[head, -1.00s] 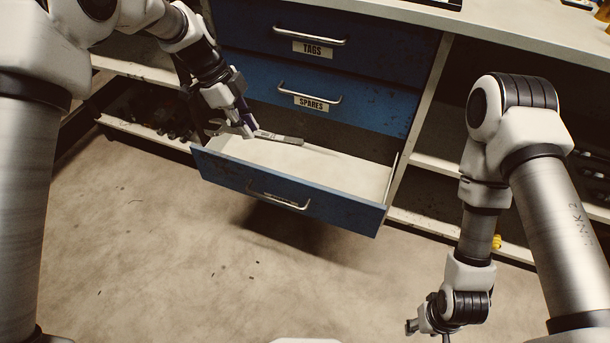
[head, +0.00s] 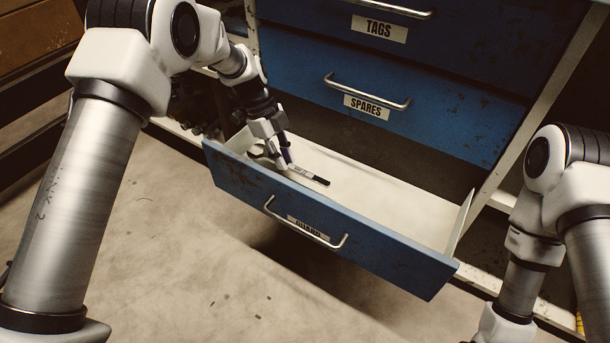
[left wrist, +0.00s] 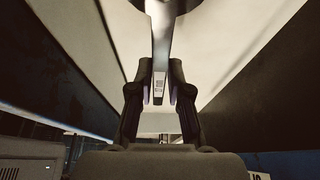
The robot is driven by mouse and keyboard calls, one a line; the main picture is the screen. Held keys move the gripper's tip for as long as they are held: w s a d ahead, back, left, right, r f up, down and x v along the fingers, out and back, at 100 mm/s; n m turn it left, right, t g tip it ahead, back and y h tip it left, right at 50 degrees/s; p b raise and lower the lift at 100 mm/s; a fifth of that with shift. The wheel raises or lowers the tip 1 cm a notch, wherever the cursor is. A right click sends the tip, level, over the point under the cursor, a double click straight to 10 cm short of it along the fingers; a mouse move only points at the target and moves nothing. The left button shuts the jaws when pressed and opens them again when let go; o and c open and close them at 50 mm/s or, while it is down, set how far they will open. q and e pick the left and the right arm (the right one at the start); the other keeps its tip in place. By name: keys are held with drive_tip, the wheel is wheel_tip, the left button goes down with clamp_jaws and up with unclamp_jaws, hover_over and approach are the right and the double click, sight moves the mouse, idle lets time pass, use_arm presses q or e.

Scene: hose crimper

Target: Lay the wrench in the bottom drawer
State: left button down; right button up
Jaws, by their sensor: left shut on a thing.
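The bottom drawer (head: 350,228) is pulled open, with a blue front and a pale, bare inside. My left gripper (head: 284,163) reaches down inside its left part, behind the front panel. It is shut on the wrench (head: 312,176), a thin grey tool whose dark end points right in the head view. The wrench lies low over the drawer floor; I cannot tell whether it touches. In the left wrist view the fingers (left wrist: 161,95) pinch the wrench shaft (left wrist: 162,45) near a barcode label, and the shaft runs up the picture. My right gripper is out of view.
The SPARES drawer (head: 400,110) and the TAGS drawer (head: 420,42) above are closed, their handles sticking out. The drawer's right half is empty. Open shelving stands on both sides of the drawers.

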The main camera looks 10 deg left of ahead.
sight(284, 175)
use_arm(q)
wheel_tip(284, 175, down, 6)
drive_tip(key=b, duration=0.2)
drive_tip(key=shift+f+b, duration=0.1)
drive_tip(key=shift+b, duration=0.2)
drive_tip(key=c, duration=1.1)
unclamp_jaws()
drive_tip(key=shift+f, duration=0.1)
drive_tip(key=p+v, duration=0.3)
drive_tip(key=v, duration=0.2)
drive_tip(key=p+v, duration=0.3)
drive_tip(key=v, duration=0.3)
drive_tip(key=shift+d+r, duration=0.15)
drive_tip(key=shift+r, duration=0.15)
drive_tip(key=shift+a+r, duration=0.3)
drive_tip(key=shift+r, duration=0.15)
